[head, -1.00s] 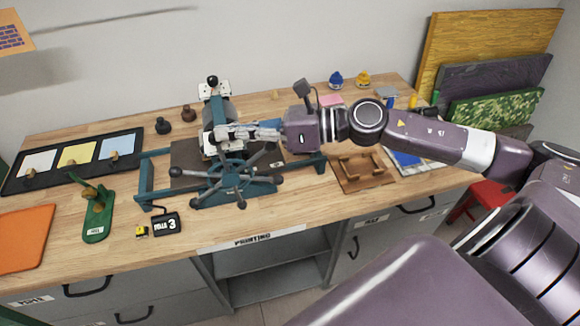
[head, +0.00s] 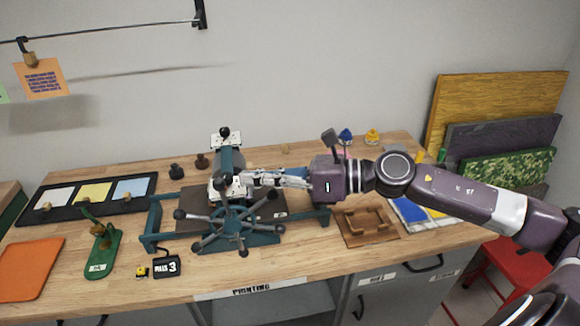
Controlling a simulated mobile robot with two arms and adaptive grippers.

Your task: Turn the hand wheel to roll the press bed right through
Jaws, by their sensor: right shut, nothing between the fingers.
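The dark press bed (head: 192,204) lies flat in the frame, showing on both sides of the roller (head: 231,162). My right gripper (head: 247,180) comes in from the right, just above and behind the wheel's top. It is shut and empty; whether its fingertips touch the wheel or the roller housing I cannot tell. My left gripper is out of view.
A wooden tray (head: 366,227) stands at the right. Bare bench lies before the wheel.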

